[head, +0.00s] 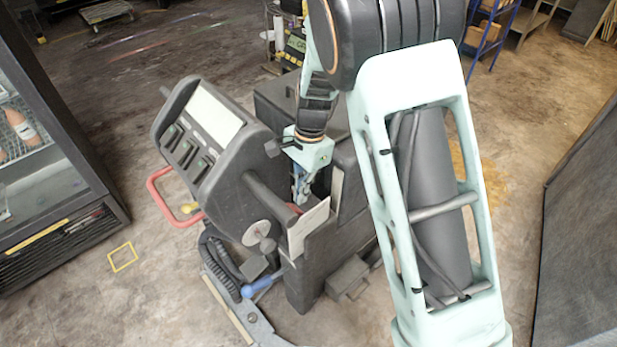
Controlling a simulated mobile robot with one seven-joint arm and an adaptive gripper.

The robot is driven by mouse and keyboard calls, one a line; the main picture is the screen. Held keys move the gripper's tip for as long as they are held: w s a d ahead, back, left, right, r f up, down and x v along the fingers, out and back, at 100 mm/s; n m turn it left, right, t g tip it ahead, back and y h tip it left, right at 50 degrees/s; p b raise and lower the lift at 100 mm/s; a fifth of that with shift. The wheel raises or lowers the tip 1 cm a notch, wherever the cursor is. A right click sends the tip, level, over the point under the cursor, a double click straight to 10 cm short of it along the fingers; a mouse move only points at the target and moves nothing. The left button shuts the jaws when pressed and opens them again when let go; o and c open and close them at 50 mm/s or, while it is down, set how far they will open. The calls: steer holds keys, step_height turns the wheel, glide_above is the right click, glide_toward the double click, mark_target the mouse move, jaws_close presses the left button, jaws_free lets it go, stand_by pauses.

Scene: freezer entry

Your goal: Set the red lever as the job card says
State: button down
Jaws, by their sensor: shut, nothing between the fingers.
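My gripper (299,190) points down beside the dark grey machine (235,130), between its console and the dark box behind. Its fingers are small here and partly hidden; they look closed and hold nothing I can see. A small red piece (296,208) shows just below the fingertips, at the end of a dark bar; I cannot tell if they touch. It may be part of the red lever, mostly hidden. A red looped handle (159,192) with a yellow end sticks out at the machine's left. A pale card (308,226) stands below the gripper; its writing is unreadable.
A blue-handled lever (262,285) sits low at the machine's front, near a black coiled hose (221,262). A glass-fronted cabinet (45,150) stands at left, a dark panel (585,230) at right.

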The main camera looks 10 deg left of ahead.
steer(key=shift+s+a+f, duration=0.2)
steer(key=shift+s+f, duration=0.05)
steer(key=shift+f, duration=0.05)
steer(key=shift+s+a+f+t+h+p, duration=0.15)
steer(key=shift+s+a+t+h+p, duration=0.3)
steer(key=shift+s+t, duration=0.1)
steer(key=shift+s+a+f, duration=1.1)
steer(key=shift+s+f, duration=0.05)
steer(key=shift+s, duration=0.1)
steer(key=shift+b, duration=0.3)
steer(key=shift+w+d+r, duration=0.25)
steer(key=shift+w+d, duration=0.25)
steer(key=shift+w, duration=0.1)
step_height(320, 180, up, 12)
steer(key=shift+w, duration=0.15)
